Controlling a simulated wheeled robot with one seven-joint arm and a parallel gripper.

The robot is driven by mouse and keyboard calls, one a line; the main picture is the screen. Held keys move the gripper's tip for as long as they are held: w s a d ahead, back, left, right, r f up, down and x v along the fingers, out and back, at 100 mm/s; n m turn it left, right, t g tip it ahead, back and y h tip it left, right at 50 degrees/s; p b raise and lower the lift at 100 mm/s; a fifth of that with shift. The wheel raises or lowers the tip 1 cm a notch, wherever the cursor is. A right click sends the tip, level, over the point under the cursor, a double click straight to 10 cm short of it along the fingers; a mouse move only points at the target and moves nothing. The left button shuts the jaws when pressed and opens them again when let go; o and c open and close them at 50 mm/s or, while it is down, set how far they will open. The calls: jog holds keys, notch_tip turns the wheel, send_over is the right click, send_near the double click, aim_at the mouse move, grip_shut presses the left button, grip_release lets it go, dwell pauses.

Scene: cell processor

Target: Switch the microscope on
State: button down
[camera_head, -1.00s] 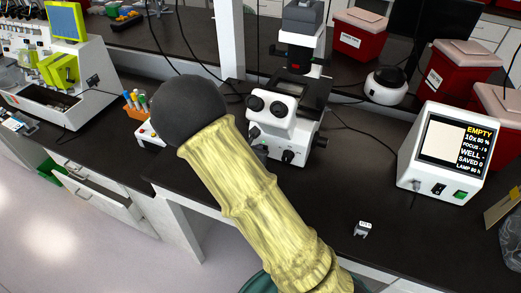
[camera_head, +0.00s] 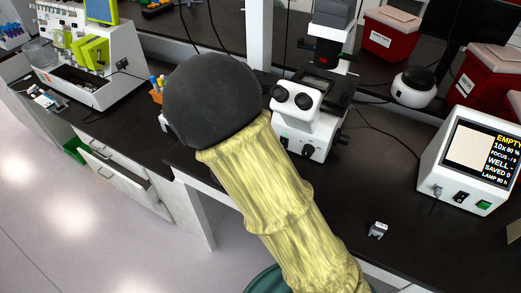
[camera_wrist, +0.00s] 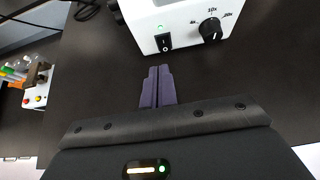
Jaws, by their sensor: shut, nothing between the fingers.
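The microscope (camera_head: 297,110) stands on the black bench, with a white body, dark eyepieces and a dark stage. In the wrist view its white front panel (camera_wrist: 190,22) is at the top, with a black rocker switch (camera_wrist: 165,42) marked I and O, a small green dot above the switch, and a black magnification knob (camera_wrist: 210,29) to its right. My gripper (camera_wrist: 157,70) has two purple fingers, shut and empty, pointing toward the panel just below the switch, with a gap of dark bench visible between. In the head view my arm hides the gripper.
A white control box (camera_head: 470,160) with a lit screen reading EMPTY stands to the right. A small grey-white item (camera_head: 377,230) lies near the bench's front edge. A white device with coloured buttons (camera_wrist: 37,93) is at the left in the wrist view. Bench between microscope and control box is mostly clear.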

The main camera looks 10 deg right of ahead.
jog(key=shift+s+a+r, duration=0.3)
jog(key=shift+s+r, duration=0.2)
jog(key=shift+r, duration=0.2)
jog(key=shift+s+a+r, duration=0.25)
jog(key=shift+s+r, duration=0.25)
jog(key=shift+r, duration=0.15)
jog(key=s+d+m+g+y, duration=0.3)
jog(key=s+d+m, duration=0.2)
jog(key=m, duration=0.9)
jog(key=s+d+r+m+g+y, duration=0.1)
jog(key=s+d+m+g+y, duration=0.2)
jog(key=s+m, duration=0.5)
jog(key=d+m+g, duration=0.1)
jog(key=m, duration=0.6)
jog(key=shift+s+d, duration=0.35)
jog(key=shift+s, duration=0.05)
jog(key=shift+r, duration=0.1)
